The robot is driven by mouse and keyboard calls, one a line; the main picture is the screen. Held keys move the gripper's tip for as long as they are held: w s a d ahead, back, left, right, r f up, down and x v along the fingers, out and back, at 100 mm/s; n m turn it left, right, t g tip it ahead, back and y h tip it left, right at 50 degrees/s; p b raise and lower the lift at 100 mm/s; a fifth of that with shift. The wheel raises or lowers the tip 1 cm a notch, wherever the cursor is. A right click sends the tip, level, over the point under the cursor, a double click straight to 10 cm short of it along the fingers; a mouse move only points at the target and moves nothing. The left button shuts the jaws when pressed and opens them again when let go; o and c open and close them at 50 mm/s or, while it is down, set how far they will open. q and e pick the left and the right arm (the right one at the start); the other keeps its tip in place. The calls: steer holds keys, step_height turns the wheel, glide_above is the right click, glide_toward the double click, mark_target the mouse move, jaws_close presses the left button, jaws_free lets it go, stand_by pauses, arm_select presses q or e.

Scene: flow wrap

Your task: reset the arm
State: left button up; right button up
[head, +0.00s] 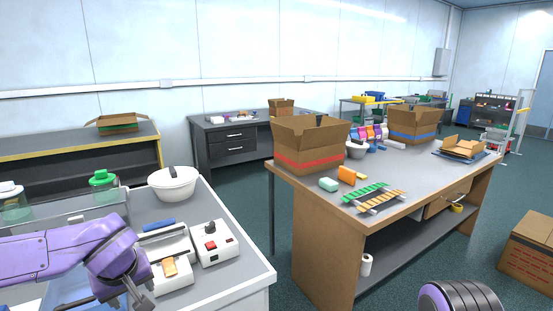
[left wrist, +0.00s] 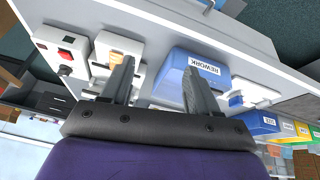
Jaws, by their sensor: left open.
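My left arm comes in from the left in the head view, and its gripper (head: 142,297) hangs at the bottom edge, in front of the white sealing device (head: 172,278). In the left wrist view the gripper (left wrist: 158,78) has its two dark fingers apart with nothing between them. The device, with an orange-tan piece (head: 169,267) on it, lies beyond one finger. A blue bin labelled REWORK (left wrist: 203,66) lies beyond the other. My right gripper is out of view; only a rounded purple and black part of me shows at the lower right of the head view.
The right table (head: 420,185) holds an open red-striped carton (head: 308,156) and green and orange strips. An aisle separates them.

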arm_select(q)
step_height(320, 180, down, 11)
steer(key=w+a+n+t+y, duration=0.1)
steer(key=w+n+t+y, duration=0.25)
steer(key=n, duration=0.35)
steer(key=s+d+f+m+h, duration=0.2)
steer(key=s+f+m, duration=0.1)
steer(key=s+f, duration=0.8)
steer(key=s+f+m+g, duration=0.2)
steer(key=s+f, duration=0.5)
steer(key=s, duration=0.2)
steer(key=s+a+f+m+g, duration=0.1)
steer(key=s+f+m+g, duration=0.1)
steer(key=s+f, duration=0.4)
steer(key=s+m, duration=0.1)
steer(key=s, duration=0.2)
steer(key=shift+s+a+f, duration=0.2)
steer(key=shift+a+f, duration=0.1)
steer(key=shift+f, duration=0.1)
steer(key=shift+g+h, duration=0.25)
